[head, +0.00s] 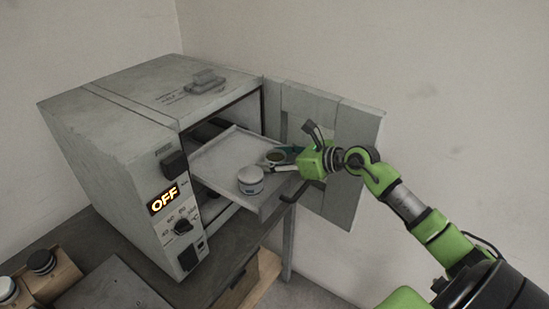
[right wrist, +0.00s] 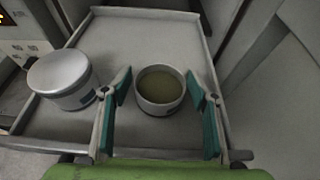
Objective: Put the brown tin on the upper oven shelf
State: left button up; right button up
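A small round open tin with brown contents (head: 275,156), which I take for the brown tin, stands upright on the pulled-out upper oven shelf (head: 220,155), near its front right. In the right wrist view the tin (right wrist: 160,90) sits between the two green-padded fingers of my right gripper (right wrist: 158,76). The fingers are spread, with a visible gap on each side of the tin. In the head view the right gripper (head: 285,156) reaches over the shelf's front right edge and partly hides the tin. My left gripper is not in view.
A white lidded tin (head: 250,180) stands on the shelf left of the open tin. The oven door (head: 345,135) is swung open on the right, behind my right wrist. The oven's display (head: 164,200) reads OFF. The rear of the shelf is clear.

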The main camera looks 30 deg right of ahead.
jog(key=shift+r, duration=0.2)
jog(key=shift+s+d+b, duration=0.25)
jog(key=shift+s+b, duration=0.05)
jog(key=shift+s, duration=0.25)
jog(key=shift+r+b+v, duration=0.15)
jog(key=shift+b+v, duration=0.85)
jog(key=shift+v, duration=1.75)
jog(key=shift+r+b+v, duration=0.1)
jog(key=shift+b+v, duration=0.85)
jog(key=shift+v, duration=1.75)
jog(key=shift+a, duration=0.1)
